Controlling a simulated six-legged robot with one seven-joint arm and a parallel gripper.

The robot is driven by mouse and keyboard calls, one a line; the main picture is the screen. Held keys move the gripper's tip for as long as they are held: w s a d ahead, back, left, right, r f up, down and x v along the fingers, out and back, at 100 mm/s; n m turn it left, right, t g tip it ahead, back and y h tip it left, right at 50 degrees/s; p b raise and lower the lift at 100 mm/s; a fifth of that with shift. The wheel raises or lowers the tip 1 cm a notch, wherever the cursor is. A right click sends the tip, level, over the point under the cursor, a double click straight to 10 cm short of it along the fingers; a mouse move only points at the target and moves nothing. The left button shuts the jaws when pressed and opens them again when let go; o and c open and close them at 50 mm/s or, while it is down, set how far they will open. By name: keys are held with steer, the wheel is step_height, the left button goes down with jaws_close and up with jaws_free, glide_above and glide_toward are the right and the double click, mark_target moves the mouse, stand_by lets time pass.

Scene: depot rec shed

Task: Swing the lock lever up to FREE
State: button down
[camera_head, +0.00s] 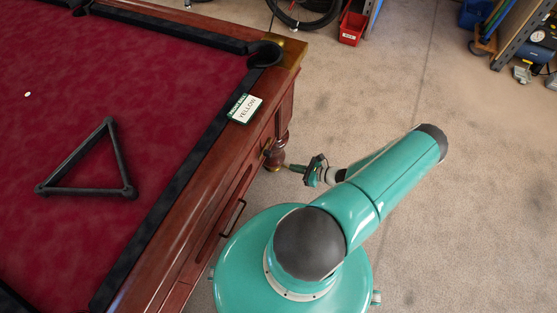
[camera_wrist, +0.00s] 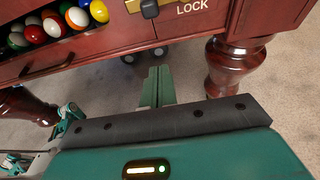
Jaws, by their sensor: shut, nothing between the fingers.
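The lock lever shows in the wrist view as a dark knob (camera_wrist: 150,9) in front of a brass plate (camera_wrist: 118,32), at the top edge of the picture. The word LOCK (camera_wrist: 193,7) stands just right of it on the red wood. The upper part of the lever and any FREE mark are out of the picture. My gripper (camera_wrist: 158,72) is shut and empty, with its fingers side by side below the knob in the picture and apart from it. In the head view my gripper (camera_head: 288,167) is beside the pool table's side (camera_head: 225,170), near the brass fitting.
Several balls (camera_wrist: 58,25) lie in an opening left of the lever, above a dark handle (camera_wrist: 47,72). A turned table leg (camera_wrist: 232,68) stands to the right. Floor (camera_head: 480,190) right is clear.

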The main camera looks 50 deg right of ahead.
steer(key=w+a, duration=0.3)
steer(key=w, duration=0.5)
steer(key=shift+w+r, duration=0.4)
